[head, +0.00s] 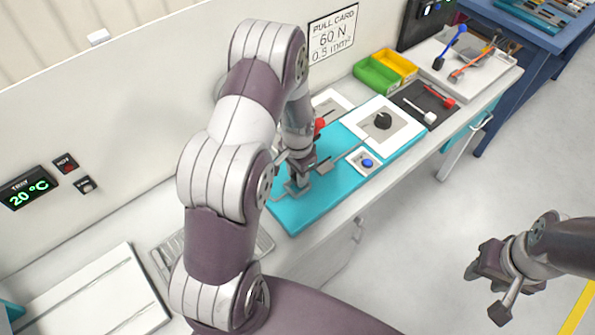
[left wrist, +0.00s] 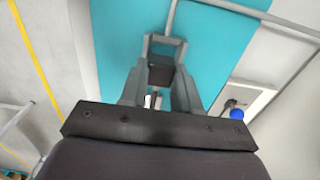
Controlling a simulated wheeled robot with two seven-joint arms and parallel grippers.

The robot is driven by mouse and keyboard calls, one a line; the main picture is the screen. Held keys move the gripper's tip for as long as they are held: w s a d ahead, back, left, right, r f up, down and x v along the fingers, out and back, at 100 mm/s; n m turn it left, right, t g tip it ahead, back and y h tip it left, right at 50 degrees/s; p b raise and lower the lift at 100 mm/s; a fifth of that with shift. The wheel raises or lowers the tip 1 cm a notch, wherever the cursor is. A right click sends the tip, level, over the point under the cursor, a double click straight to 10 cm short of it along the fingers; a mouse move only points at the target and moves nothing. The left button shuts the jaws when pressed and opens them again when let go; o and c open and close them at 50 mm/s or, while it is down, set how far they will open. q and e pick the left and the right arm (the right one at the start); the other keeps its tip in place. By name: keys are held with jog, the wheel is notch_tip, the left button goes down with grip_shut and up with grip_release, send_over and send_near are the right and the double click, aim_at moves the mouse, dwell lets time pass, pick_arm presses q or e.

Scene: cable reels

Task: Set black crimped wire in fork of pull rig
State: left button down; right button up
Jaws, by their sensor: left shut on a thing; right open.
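The pull rig is a teal base plate (head: 300,213) with grey metal parts on the bench. My left gripper (head: 299,180) is low over its near left part, beside a grey bracket. In the left wrist view the gripper (left wrist: 159,88) is shut on a dark block, which I take as the end of the black crimped wire (left wrist: 160,74). A grey U-shaped frame (left wrist: 164,40), perhaps the fork, shows around or just beyond the block; I cannot tell if they touch. The rest of the wire is hidden. My right gripper (head: 492,280) is open and empty, over the floor.
A dark mat (head: 420,94) holds white and red wires. Green (head: 376,76) and yellow (head: 398,63) bins and a white tool tray (head: 490,72) stand farther back.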

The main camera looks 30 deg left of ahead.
dwell(0.3)
pick_arm(q)
jog(key=shift+w+a, duration=0.1)
jog(key=shift+w, duration=0.05)
jog(key=shift+f, duration=0.15)
jog(key=shift+f+b, duration=1)
jog(key=shift+f, duration=0.35)
jog(key=c, duration=0.7)
grip_release()
jog(key=shift+c, duration=0.2)
jog(key=shift+r, duration=0.1)
